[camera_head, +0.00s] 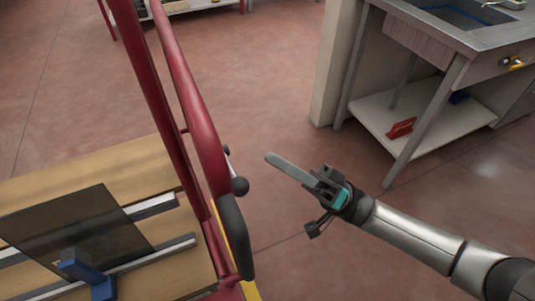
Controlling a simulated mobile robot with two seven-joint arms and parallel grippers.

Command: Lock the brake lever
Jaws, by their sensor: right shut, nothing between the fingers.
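A red cart frame (190,95) stands at the left. On its right side are a black ball knob (240,186) with a short metal rod, and a long black grip (234,236) below it. Which of these is the brake lever I cannot tell for certain. My right gripper (270,158) comes in from the lower right. Its fingers are shut with nothing between them and point left. The tips look a little right of and above the knob in the picture, with a gap between them. My left gripper is out of view.
The cart's wooden deck (100,172) carries a dark glass pane (75,232) near a blue clamp (85,270). A metal-topped bench (462,38) with a lower shelf and a red object (401,128) stands at the upper right. The floor between cart and bench is clear.

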